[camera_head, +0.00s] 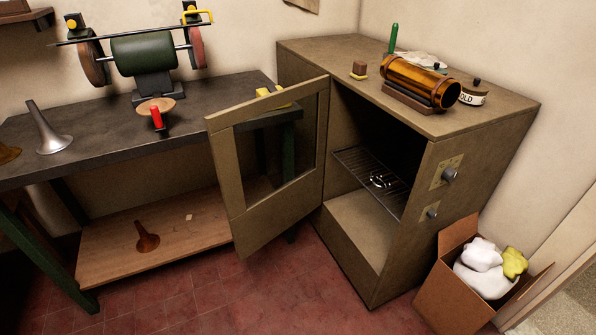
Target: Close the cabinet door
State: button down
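The door's hinge side is at the left edge of the cabinet opening. The open cabinet shows a wire rack (360,172) with a small shiny metal piece (380,180) on it. The door's free edge is at the left, in front of the workbench. My gripper is not in view.
A dark workbench (90,115) with a bench grinder (143,58) stands at the left, partly behind the door. A cardboard box (448,290) with white and yellow cloths stands by the cabinet's right front. A brass cylinder (415,82) lies on top. The red tile floor ahead is clear.

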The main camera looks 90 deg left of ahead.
aim_at(252, 226)
jog(key=u, duration=2.35)
jog(key=k, duration=0.45)
jog(key=u, duration=0.55)
jog(key=i, duration=1.25)
jog(key=u, duration=0.45)
